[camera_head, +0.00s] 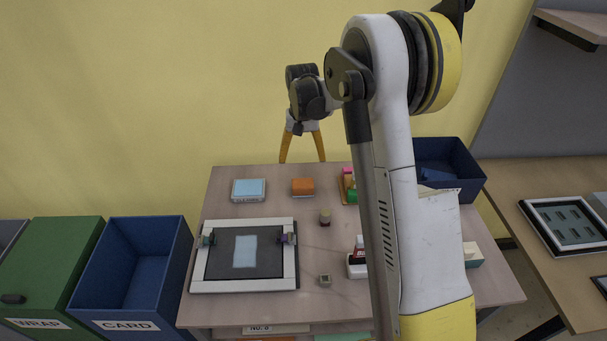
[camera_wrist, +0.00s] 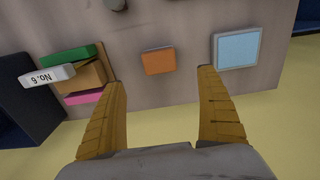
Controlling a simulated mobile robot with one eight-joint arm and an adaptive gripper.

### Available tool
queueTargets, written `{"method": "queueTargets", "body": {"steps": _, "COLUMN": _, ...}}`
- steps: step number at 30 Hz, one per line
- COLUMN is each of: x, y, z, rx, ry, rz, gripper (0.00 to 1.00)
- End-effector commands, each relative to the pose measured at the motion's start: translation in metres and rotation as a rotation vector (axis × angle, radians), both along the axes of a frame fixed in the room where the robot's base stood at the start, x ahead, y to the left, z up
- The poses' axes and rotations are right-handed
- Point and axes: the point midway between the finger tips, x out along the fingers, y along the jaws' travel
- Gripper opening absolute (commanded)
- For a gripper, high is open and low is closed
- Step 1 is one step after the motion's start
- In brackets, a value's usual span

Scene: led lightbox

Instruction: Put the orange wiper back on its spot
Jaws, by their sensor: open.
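The orange wiper (camera_head: 303,186) is a small orange block lying near the back edge of the table. It also shows in the wrist view (camera_wrist: 158,61), flat on the grey tabletop and beyond my fingertips. My gripper (camera_head: 302,145) is at the back of the table, with its yellow fingers spread apart. In the wrist view my gripper (camera_wrist: 160,80) is open and empty, and the wiper shows between and just ahead of the two fingers, apart from both. I cannot make out a marked spot for the wiper.
A pale blue pad (camera_head: 248,190) lies left of the wiper. A tray with green and pink blocks (camera_wrist: 85,75) lies on its other side. The lightbox frame (camera_head: 243,284) is in front. My arm hides part of the table's right side.

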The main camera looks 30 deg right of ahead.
Motion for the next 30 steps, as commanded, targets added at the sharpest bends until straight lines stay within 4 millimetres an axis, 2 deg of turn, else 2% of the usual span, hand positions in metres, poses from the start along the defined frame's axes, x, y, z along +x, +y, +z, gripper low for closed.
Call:
{"method": "queueTargets", "body": {"steps": 5, "x": -0.028, "y": 0.022, "z": 0.052, "rx": -0.015, "ry": -0.072, "rz": 0.049, "gripper": 0.86}}
{"method": "queueTargets", "body": {"steps": 9, "x": -0.070, "y": 0.049, "z": 0.103, "rx": -0.035, "ry": -0.169, "rz": 0.112, "gripper": 0.86}}
{"method": "queueTargets", "body": {"steps": 12, "x": -0.105, "y": 0.067, "z": 0.130, "rx": -0.049, "ry": -0.239, "rz": 0.158, "gripper": 0.86}}
{"method": "queueTargets", "body": {"steps": 15, "x": -0.142, "y": 0.083, "z": 0.148, "rx": -0.063, "ry": -0.311, "rz": 0.203, "gripper": 0.86}}
{"method": "queueTargets", "body": {"steps": 19, "x": -0.192, "y": 0.101, "z": 0.159, "rx": -0.081, "ry": -0.403, "rz": 0.260, "gripper": 0.86}}
{"method": "queueTargets", "body": {"steps": 24, "x": -0.247, "y": 0.118, "z": 0.154, "rx": -0.103, "ry": -0.512, "rz": 0.326, "gripper": 0.86}}
{"method": "queueTargets", "body": {"steps": 27, "x": -0.267, "y": 0.124, "z": 0.147, "rx": -0.111, "ry": -0.559, "rz": 0.354, "gripper": 0.86}}
{"method": "queueTargets", "body": {"steps": 30, "x": -0.279, "y": 0.127, "z": 0.141, "rx": -0.117, "ry": -0.589, "rz": 0.369, "gripper": 0.86}}
